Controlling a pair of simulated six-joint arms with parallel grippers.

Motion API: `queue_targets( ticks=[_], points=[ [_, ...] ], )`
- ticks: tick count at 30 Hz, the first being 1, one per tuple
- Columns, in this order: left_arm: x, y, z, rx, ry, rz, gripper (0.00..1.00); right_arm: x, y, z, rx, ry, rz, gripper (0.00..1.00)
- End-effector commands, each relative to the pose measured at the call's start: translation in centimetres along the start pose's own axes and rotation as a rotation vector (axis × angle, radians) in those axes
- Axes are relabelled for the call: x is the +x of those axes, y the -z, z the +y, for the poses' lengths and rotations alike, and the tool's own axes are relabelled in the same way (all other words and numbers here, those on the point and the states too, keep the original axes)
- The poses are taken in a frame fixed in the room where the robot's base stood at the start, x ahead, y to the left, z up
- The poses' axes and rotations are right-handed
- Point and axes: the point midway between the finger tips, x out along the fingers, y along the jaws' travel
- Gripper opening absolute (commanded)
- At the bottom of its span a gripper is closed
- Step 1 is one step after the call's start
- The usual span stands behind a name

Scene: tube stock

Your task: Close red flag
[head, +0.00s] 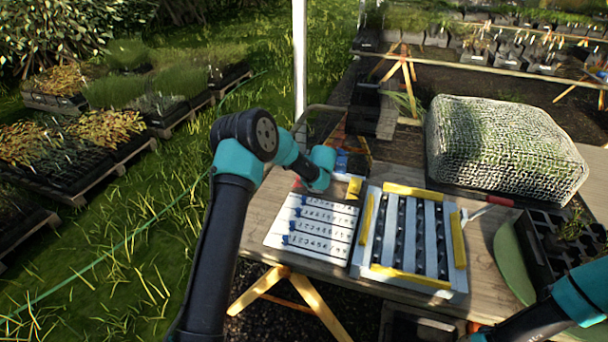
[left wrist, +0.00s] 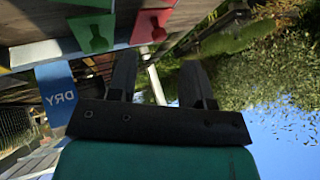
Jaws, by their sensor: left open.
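A red flag-like panel (left wrist: 153,22) with a darker red tab shape on it shows at the top of the left wrist view, beyond my fingers. A green panel (left wrist: 92,33) with a similar tab is beside it on the left. My left gripper (left wrist: 158,65) is open, its two dark fingers apart with nothing between them. The red panel appears past the fingertips, with no visible contact. In the head view my left arm's wrist covers the gripper, near the table's back left corner. My right arm enters at the lower right; its gripper is out of frame.
A blue DRY sign (left wrist: 57,92) is left of the fingers. On the wooden table (head: 480,250) are a numbered white board (head: 312,228), a yellow-edged tray (head: 373,228), a mesh-covered block (head: 505,150), a red-ended rod (head: 499,201) and a black cell tray (head: 545,255).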

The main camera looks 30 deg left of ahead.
Motion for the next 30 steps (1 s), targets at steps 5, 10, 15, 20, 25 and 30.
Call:
queue_targets(
  ticks=[5, 10, 15, 20, 25, 30],
  points=[
    [-3.7, 0.1, -0.1, 0.001, 0.0, 0.003, 0.46, 0.0, 0.0, 0.0, 0.0, 0.0, 0.0, 0.43],
    [-7.0, 0.1, -0.1, 0.0, 0.001, 0.002, 0.46, 0.0, 0.0, 0.0, 0.0, 0.0, 0.0, 0.43],
    [-9.7, 0.1, -0.2, -0.001, 0.002, 0.002, 0.46, 0.0, 0.0, 0.0, 0.0, 0.0, 0.0, 0.43],
    [-11.0, 0.0, -0.2, -0.001, 0.003, 0.0, 0.46, 0.0, 0.0, 0.0, 0.0, 0.0, 0.0, 0.43],
    [-11.2, 0.0, -0.2, -0.002, 0.003, 0.0, 0.46, 0.0, 0.0, 0.0, 0.0, 0.0, 0.0, 0.43],
    [-11.2, 0.0, -0.2, -0.002, 0.003, 0.0, 0.46, 0.0, 0.0, 0.0, 0.0, 0.0, 0.0, 0.43]
  ],
)
